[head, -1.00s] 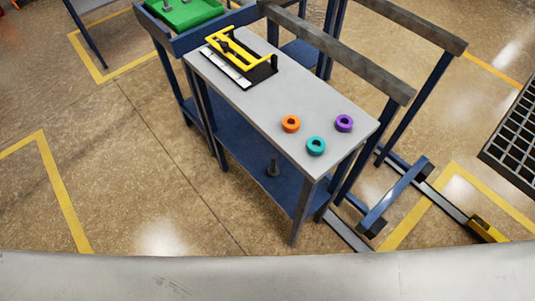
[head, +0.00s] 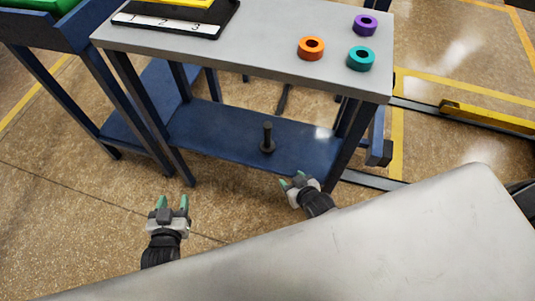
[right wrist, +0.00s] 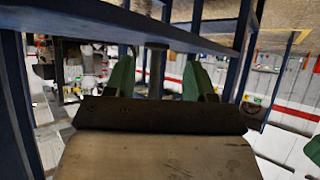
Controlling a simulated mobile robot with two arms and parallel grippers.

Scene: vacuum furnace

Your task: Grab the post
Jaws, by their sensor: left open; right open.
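The post (head: 267,138) is dark and stands upright on a round base on the blue lower shelf of the grey-topped table. My right gripper (head: 292,181) is open and empty, in front of the shelf edge and to the right of the post. In the right wrist view the post (right wrist: 157,72) shows between my two green fingers, apparently beyond them; I cannot tell the exact gap. My left gripper (head: 173,204) is open and empty over the floor, to the left and in front of the table.
The grey tabletop (head: 240,48) overhangs the blue lower shelf (head: 212,125). On top are an orange ring (head: 311,48), a teal ring (head: 361,59), a purple ring (head: 365,25) and a black tray with a numbered strip (head: 163,22). Dark legs (head: 352,142) bound the shelf opening.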

